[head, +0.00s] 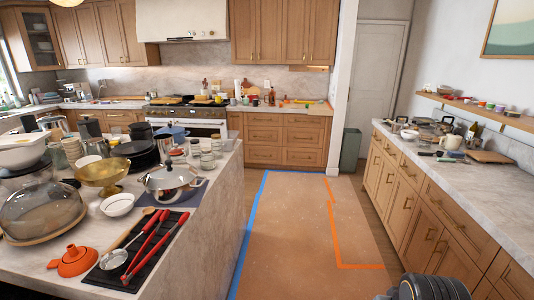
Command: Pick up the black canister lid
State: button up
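I cannot pick out the black canister lid for certain in the head view. Dark items that might include it stand in the crowded back part of the island: a dark round-topped item (140,130), a stack of black pans or plates (138,155) and a dark grey pitcher (90,128). They overlap and are too small to tell apart fully. Small pale jars (207,160) stand to their right. A dark ribbed part of my arm shows at the bottom right. My gripper's fingers are out of view.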

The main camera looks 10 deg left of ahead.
aim_at(87, 120)
jog(key=u, duration=0.05)
jog(key=i, duration=2.45)
jog(key=u, duration=0.65)
jog(key=i, duration=4.7)
jog(key=u, duration=2.1)
jog(key=i, duration=4)
